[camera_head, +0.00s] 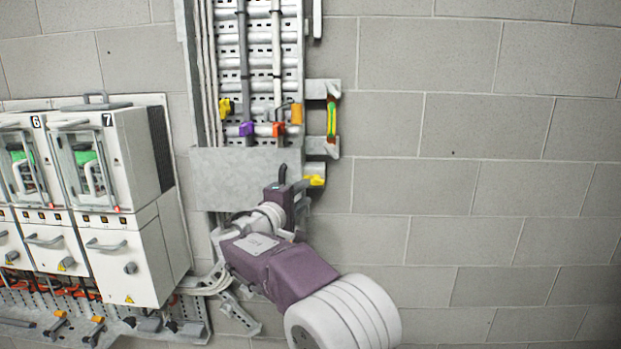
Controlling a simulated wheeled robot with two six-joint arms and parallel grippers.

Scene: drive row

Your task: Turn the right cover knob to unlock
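A plain grey cover plate (225,178) spans the lower part of the vertical cable tray on the wall. My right gripper (284,180) is in front of the plate's right end, with its arm coming up from the lower right. Its dark purple body and wrist hide the plate's lower right corner. I cannot make out a right cover knob; it may be behind the gripper. The fingers are small and seen from behind, so I cannot tell whether they are open, shut or touching anything. My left gripper is not in view.
White drive cabinets 6 (26,185) and 7 (125,230) stand at the left. Above the plate are purple (247,129), red (278,129) and yellow (225,108) clips. A green-and-red part (332,118) sits on brackets right of the tray. The block wall (480,170) at the right is bare.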

